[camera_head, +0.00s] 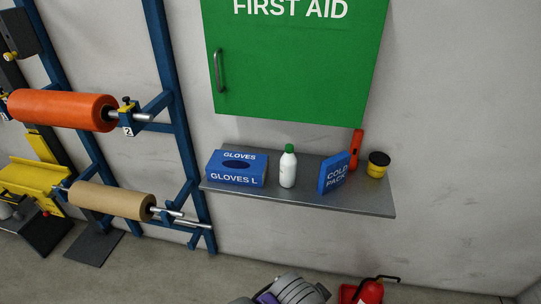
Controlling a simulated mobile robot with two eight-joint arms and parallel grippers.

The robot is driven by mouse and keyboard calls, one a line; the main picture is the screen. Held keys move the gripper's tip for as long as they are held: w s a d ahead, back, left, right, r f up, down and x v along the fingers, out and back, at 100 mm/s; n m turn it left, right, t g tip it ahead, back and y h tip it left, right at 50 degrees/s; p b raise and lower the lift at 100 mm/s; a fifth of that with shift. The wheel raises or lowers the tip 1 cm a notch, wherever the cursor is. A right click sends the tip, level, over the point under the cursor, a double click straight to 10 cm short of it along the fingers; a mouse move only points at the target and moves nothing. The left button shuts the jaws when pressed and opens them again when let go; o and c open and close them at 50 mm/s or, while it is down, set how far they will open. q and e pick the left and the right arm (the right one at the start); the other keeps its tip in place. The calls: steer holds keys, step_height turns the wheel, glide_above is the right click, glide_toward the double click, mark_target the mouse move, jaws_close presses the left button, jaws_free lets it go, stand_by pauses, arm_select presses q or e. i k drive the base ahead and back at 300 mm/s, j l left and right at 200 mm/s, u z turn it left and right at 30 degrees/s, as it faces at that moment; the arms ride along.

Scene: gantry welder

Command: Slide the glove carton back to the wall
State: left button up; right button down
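The glove carton (236,177) is a blue box marked "GLOVES" and "GLOVES L", with a dark oval opening on top. It lies at the left end of a grey metal shelf (310,200) under the green first aid cabinet (300,60). Its lettered front faces me and sits close to the shelf's front edge. The carton hides the shelf behind it, so I cannot tell how wide the gap to the wall (450,120) is. I can make out neither of my grippers in this view.
Right of the carton stand a white bottle (288,168) with a green cap, a blue cold pack box (334,174), an orange-red upright item (355,148) and a yellow jar (377,166) with a black lid. A blue rack (176,120) with rolls stands left.

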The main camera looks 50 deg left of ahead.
mark_target(224, 167)
steer(key=u, duration=2.15)
steer(key=i+j+z, duration=0.1)
steer(key=j, duration=0.1)
